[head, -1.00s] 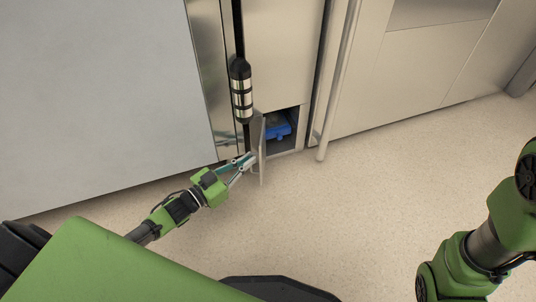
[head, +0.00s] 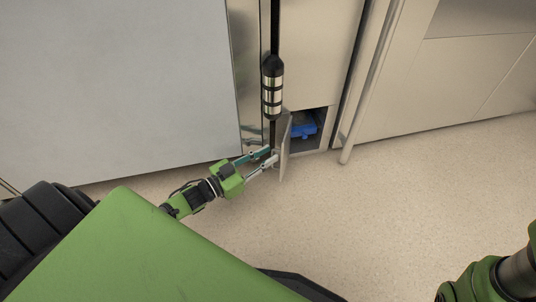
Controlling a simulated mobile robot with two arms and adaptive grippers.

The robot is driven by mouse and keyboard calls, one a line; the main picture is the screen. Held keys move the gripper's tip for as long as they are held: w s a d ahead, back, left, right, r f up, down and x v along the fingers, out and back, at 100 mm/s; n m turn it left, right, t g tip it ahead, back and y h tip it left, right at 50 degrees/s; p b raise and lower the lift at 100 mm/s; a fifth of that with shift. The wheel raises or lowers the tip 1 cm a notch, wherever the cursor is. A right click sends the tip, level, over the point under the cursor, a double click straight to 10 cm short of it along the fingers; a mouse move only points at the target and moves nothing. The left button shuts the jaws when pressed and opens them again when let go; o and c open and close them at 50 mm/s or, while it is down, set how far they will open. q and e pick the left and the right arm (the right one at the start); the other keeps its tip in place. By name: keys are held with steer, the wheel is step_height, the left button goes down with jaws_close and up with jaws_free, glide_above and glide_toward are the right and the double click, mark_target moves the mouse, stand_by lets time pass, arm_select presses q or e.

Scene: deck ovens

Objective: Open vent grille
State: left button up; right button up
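The vent grille (head: 285,148) is a small grey metal door low on the cabinet front. It stands swung out from its opening, seen almost edge-on. A dark recess with a blue object (head: 303,130) shows behind it. My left gripper (head: 272,158) is at the left side of the door, its fingers parted. One finger reaches near the door's lower edge; I cannot tell whether it touches. My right arm (head: 490,282) shows only in part at the lower right, and its gripper is out of view.
A black pipe with a banded metal fitting (head: 272,88) runs down just above my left gripper. A round grey post (head: 372,80) stands right of the recess. The speckled floor (head: 370,215) in front is clear.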

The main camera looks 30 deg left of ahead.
arm_select(q)
steer(key=v, duration=1.1)
